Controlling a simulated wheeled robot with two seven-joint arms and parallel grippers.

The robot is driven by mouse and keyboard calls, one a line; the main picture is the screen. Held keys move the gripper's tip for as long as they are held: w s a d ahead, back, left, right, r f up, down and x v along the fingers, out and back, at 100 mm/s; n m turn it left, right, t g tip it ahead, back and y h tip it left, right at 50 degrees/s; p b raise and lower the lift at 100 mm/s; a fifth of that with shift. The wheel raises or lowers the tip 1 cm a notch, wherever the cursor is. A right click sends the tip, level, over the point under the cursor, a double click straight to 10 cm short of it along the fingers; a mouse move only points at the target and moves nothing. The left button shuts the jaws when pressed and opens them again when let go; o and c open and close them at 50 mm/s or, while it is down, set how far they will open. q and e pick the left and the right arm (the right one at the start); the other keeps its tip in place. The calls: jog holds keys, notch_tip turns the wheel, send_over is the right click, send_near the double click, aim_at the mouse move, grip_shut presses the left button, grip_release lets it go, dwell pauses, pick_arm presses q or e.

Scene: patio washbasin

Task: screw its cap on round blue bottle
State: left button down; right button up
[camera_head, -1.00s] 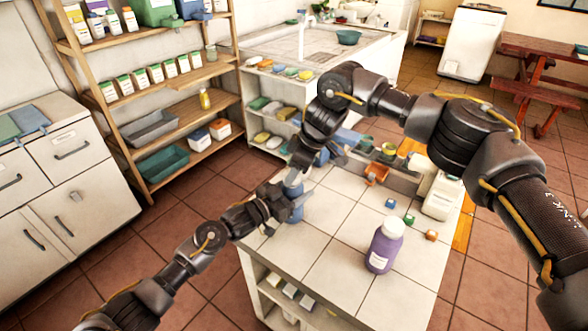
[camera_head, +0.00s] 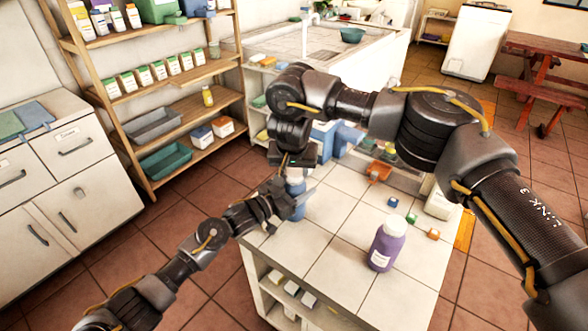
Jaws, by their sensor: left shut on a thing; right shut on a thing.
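The round blue bottle (camera_head: 298,206) stands upright near the left edge of the white tiled counter (camera_head: 335,265). My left gripper (camera_head: 291,204) is shut on it from the left and hides part of its body. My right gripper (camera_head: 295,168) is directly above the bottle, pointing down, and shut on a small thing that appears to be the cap. A pale piece (camera_head: 295,176) shows between its fingers and the blue body. I cannot tell whether that is the cap or the bottle's neck, nor whether the threads are engaged.
A purple bottle (camera_head: 386,245) with a pale cap stands at the counter's front right. Small blue (camera_head: 393,201), green (camera_head: 411,219) and orange (camera_head: 433,233) blocks and an orange container (camera_head: 378,172) lie behind it. My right arm spans the counter's back. The counter's front middle is clear.

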jog(key=o, duration=0.9)
jog(key=shift+r, duration=2.25)
jog(key=shift+c, duration=0.2)
